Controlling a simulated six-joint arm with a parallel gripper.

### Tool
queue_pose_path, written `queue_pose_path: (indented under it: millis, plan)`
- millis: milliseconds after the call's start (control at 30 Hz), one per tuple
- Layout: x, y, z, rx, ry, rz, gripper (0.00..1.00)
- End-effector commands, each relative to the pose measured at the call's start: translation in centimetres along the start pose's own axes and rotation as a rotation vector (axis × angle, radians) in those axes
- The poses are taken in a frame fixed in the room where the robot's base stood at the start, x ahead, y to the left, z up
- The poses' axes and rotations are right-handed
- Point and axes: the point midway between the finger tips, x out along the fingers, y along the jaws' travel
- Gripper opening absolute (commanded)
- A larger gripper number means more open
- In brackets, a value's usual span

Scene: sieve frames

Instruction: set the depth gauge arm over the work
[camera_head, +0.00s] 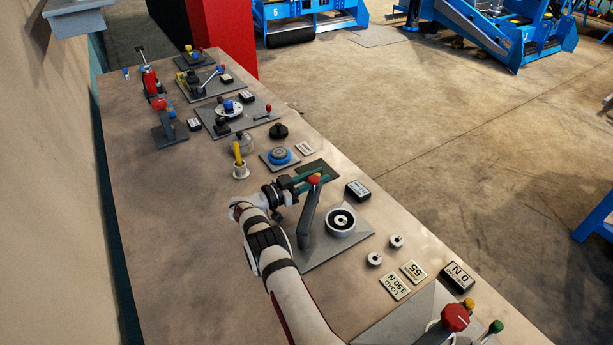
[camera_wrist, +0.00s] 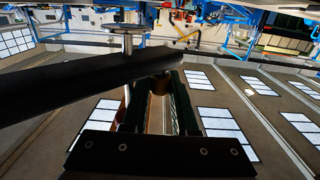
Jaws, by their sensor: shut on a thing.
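A grey arm with a red knob, which looks like the depth gauge arm (camera_head: 307,218), rises from a grey plate (camera_head: 318,257). A pale round work piece with a dark ringed centre (camera_head: 342,221) sits on that plate, just right of the arm. My gripper (camera_head: 314,180) is at the top of the arm, shut around its red-knobbed end. In the wrist view a dark bar (camera_wrist: 80,83) crosses in front of my gripper (camera_wrist: 160,95), and a brownish piece shows between the fingers. The exact grip is partly hidden.
Two small metal pieces (camera_head: 374,259) and label plates (camera_head: 395,287) lie to the right near a black display (camera_head: 458,277). A blue round fixture (camera_head: 281,155) and a yellow-handled tool in a cup (camera_head: 239,168) stand beyond. The left side of the bench (camera_head: 185,240) is clear.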

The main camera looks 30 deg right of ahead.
Motion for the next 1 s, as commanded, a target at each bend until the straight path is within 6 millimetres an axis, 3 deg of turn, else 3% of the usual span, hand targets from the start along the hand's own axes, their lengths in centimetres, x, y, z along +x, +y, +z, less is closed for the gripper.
queue_pose_path:
  millis: [733, 767, 800, 900, 1000]
  plan:
    - [0.94, 0.97, -0.09, 0.001, 0.002, 0.085, 0.0]
    - [0.94, 0.96, -0.09, 0.001, 0.002, 0.084, 0.3]
    - [0.94, 0.96, -0.09, 0.001, 0.002, 0.084, 0.37]
    - [0.93, 0.97, -0.07, 0.001, 0.002, 0.084, 0.55]
    - [0.92, 0.96, -0.06, 0.001, 0.002, 0.084, 0.57]
